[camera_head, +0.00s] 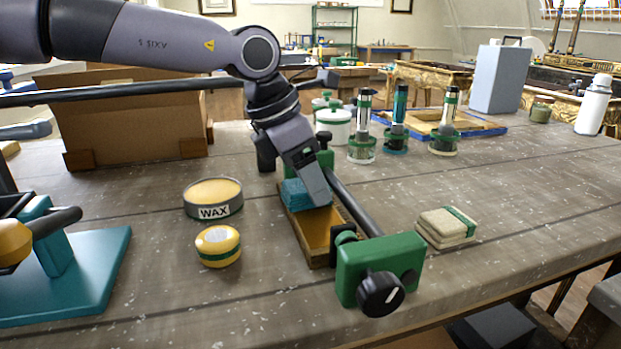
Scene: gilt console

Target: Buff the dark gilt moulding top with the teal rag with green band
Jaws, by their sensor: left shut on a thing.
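The gilt moulding (318,232) lies in the middle of the bench, held lengthwise in a green clamp (380,265) with a black bar and knob. Its top face looks golden brown. My left gripper (308,188) points down over the far part of the moulding and is shut on the teal rag (293,196). The rag appears to rest on the moulding's top, though the gripper finger hides part of it and the contact. No green band can be made out on the rag. My right gripper is not in view.
A wax tin (213,212) and a yellow round tin (218,258) stand left of the moulding. A folded beige cloth with green band (443,229) lies right. Brush holders (362,150) and a white jar (333,127) stand behind. The right front bench is clear.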

